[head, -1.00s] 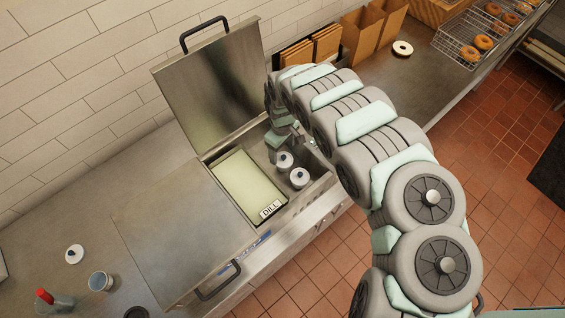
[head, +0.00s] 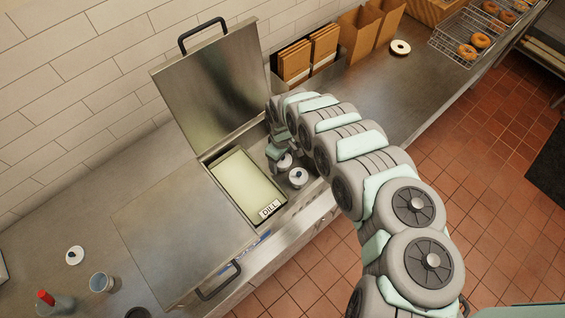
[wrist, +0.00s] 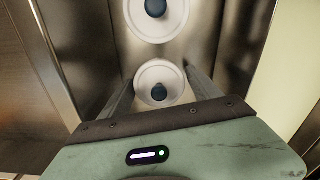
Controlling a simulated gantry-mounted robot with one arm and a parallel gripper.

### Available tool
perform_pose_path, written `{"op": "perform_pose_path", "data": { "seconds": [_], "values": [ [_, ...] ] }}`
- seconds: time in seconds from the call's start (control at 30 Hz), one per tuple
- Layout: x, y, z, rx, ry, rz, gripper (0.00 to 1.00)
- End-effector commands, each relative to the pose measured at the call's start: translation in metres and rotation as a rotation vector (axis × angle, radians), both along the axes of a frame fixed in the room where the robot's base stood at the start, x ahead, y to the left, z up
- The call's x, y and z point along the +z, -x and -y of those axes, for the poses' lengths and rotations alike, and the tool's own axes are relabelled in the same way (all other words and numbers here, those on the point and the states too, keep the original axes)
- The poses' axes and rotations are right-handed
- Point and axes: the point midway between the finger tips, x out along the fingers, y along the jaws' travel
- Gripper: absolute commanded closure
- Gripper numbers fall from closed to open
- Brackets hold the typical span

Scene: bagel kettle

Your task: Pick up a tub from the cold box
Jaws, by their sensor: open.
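The cold box (head: 310,186) is open, with its steel lid (head: 212,85) raised against the wall side. Two white-lidded tubs with dark blue knobs stand in its right part. The front tub (head: 298,177) shows clearly in the head view; the rear tub (head: 285,163) is partly covered by my gripper. In the wrist view one tub (wrist: 158,84) lies between my gripper's fingers, and the other tub (wrist: 157,14) is beyond the fingertips. My gripper (wrist: 160,84) is open, its fingers on either side of the nearer lid. Contact cannot be told.
A pale green block-like pan labelled DILL (head: 248,185) fills the left part of the box. A closed steel lid (head: 185,235) covers the bay to its left.

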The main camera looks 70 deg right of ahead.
Motion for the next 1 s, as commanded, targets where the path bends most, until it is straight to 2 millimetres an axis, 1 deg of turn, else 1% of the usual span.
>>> {"op": "perform_pose_path", "data": {
  "seconds": [0.07, 0.73, 1.0],
  "values": [
    [0.0002, -0.0001, 0.0001, 0.0, 0.0, 0.0, 0.28],
    [0.0005, -0.0003, 0.0002, 0.0, 0.0, 0.0, 0.83],
    [0.0014, -0.0002, 0.0005, 0.0, 0.0, 0.0, 0.83]
  ]
}}
